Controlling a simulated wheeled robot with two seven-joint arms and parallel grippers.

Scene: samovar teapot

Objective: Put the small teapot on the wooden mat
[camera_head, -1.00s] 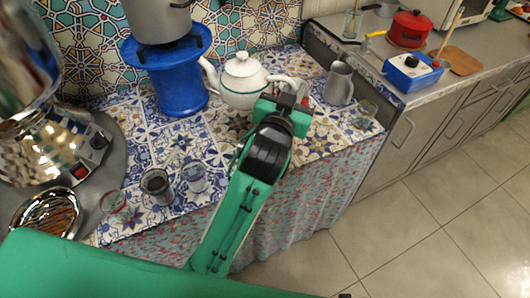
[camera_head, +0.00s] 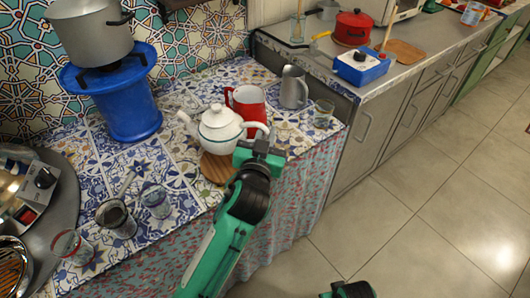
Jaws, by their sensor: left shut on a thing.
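The small white teapot (camera_head: 220,129) with a green band is upright, its spout to the left and its handle to the right. My left gripper (camera_head: 259,150) is shut on its handle at the teapot's right side. The round wooden mat (camera_head: 214,170) lies on the patterned tabletop, and the teapot's base overlaps its upper part. I cannot tell whether the base touches the mat or hangs just above it. A dark and green part of mine (camera_head: 350,290), perhaps the right gripper, shows at the bottom edge; its fingers are not clear.
A red jug (camera_head: 247,101) stands close behind the teapot, with a grey metal jug (camera_head: 294,88) and a glass (camera_head: 323,114) to its right. A blue stand (camera_head: 128,110) with a pot is behind left. Several glasses, including one clear glass (camera_head: 156,201), stand front left.

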